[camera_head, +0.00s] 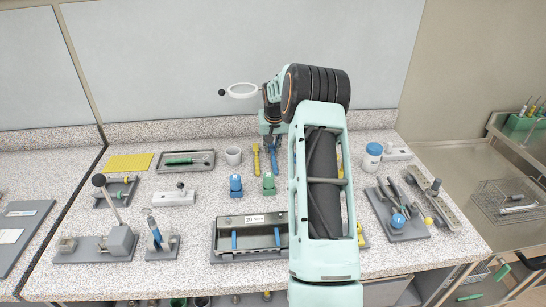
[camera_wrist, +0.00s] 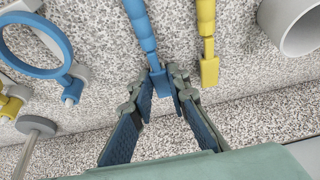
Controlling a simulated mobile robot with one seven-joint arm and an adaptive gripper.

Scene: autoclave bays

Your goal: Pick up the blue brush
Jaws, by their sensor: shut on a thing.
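The blue brush (camera_head: 273,161) lies at the back of the speckled counter, partly covered by my arm in the head view. In the wrist view the blue brush (camera_wrist: 143,29) runs from the top edge down to its wide, flat end. My gripper (camera_wrist: 162,82) has its fingertips on both sides of the brush near that flat end and is shut on it. In the head view my gripper (camera_head: 270,138) is at the far end of the brush, low over the counter. I cannot tell whether the brush is lifted.
A yellow brush (camera_head: 256,160) lies close beside the blue one; a white cup (camera_head: 233,155) stands left of it. A blue ring tool (camera_wrist: 68,73) is on the other side. The back wall is close.

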